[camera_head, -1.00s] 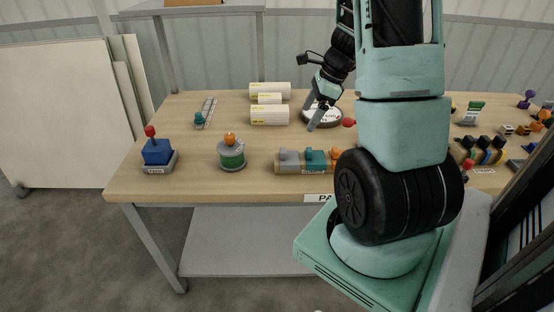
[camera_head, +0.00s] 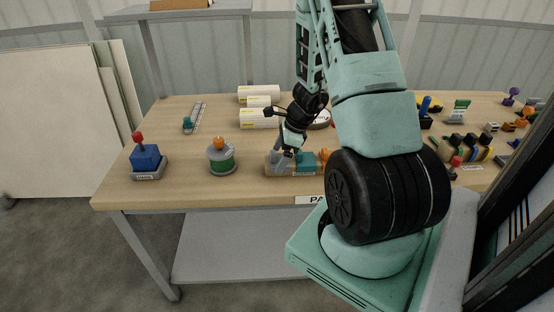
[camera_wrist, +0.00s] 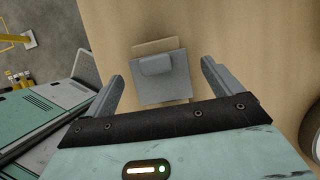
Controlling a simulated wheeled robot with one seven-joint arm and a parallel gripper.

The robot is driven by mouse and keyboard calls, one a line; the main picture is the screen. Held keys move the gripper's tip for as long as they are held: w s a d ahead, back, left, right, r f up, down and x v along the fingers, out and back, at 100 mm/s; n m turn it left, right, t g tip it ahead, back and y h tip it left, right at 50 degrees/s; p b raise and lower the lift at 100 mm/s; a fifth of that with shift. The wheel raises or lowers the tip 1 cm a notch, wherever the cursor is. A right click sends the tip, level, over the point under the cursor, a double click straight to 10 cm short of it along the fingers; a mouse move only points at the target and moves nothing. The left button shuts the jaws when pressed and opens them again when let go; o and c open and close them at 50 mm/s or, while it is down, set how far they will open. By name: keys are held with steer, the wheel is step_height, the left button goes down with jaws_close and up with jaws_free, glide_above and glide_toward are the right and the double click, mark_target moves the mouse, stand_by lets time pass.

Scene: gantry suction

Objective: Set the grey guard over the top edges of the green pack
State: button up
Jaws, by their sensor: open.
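A grey piece that looks like the guard (camera_head: 275,163) sits at the left end of a wooden holder at the front of the table. The wrist view shows it from above as a flat grey plate (camera_wrist: 165,88) with a raised grey block on top. My gripper (camera_wrist: 162,72) is open, with one finger on each side of the grey piece and visible gaps to both. In the head view my gripper (camera_head: 285,150) is low over the holder and partly covers the piece. A small green item (camera_head: 460,106) stands at the back right; I cannot tell whether it is the pack.
A teal piece (camera_head: 306,161) and an orange piece sit beside the grey one on the holder. A green spool-like item (camera_head: 221,158) and a blue block with a red knob (camera_head: 145,157) stand to the left. White rolls (camera_head: 258,118) lie behind. Several small items crowd the right.

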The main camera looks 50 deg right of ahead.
steer(key=shift+w+a+f, duration=0.1)
steer(key=shift+w+f, duration=0.05)
steer(key=shift+f, duration=0.35)
steer(key=c, duration=1.1)
steer(key=shift+o, duration=0.2)
steer(key=shift+r, duration=0.15)
